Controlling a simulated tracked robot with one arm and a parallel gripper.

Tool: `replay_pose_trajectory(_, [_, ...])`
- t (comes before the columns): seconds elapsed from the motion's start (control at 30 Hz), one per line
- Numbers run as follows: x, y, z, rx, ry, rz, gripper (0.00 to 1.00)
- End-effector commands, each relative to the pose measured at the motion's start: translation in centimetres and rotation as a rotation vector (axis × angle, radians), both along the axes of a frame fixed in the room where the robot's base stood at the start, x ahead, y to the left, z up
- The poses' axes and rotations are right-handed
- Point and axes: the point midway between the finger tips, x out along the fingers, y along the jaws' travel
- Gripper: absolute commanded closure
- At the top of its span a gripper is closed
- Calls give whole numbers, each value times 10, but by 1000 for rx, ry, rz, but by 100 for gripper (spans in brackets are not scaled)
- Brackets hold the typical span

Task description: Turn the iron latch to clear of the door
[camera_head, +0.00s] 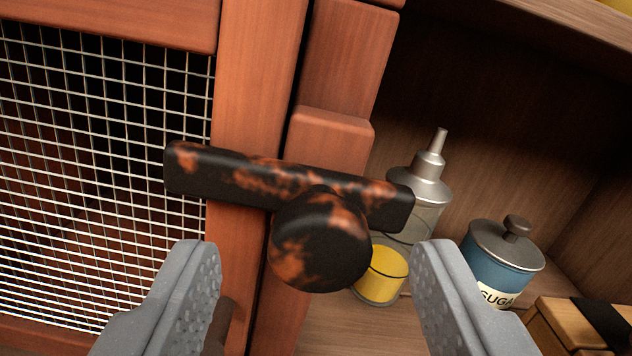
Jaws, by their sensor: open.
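The iron latch (240,181) is a dark bar with rusty patches and a round knob (320,241) at its pivot. It lies nearly level in the picture, tilted slightly down to the right. Its left arm reaches across the frame of the reddish wooden door (250,90) with wire mesh. Its right end crosses the wooden post beside the door. My gripper (318,270) is open, one grey finger at lower left and one at lower right. The knob shows between the fingers, and I see no contact with them.
Right of the post is an open shelf. It holds a bottle with a metal spout (422,187), a small yellow jar (381,274), a blue sugar canister (500,262) and a wooden box (570,325) with a dark strap. The right finger overlaps this area in view.

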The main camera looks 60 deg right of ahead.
Motion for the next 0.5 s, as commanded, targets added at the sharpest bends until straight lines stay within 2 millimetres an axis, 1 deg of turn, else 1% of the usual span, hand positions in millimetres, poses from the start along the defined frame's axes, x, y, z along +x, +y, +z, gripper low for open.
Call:
replay_pose_trajectory(0.03, [4, -6, 1, -1, -1, -3, 48])
replay_pose_trajectory(0.2, [11, -15, -1, 0, 3, 0, 48])
replay_pose_trajectory(0.5, [12, -17, -1, 1, 3, -1, 48])
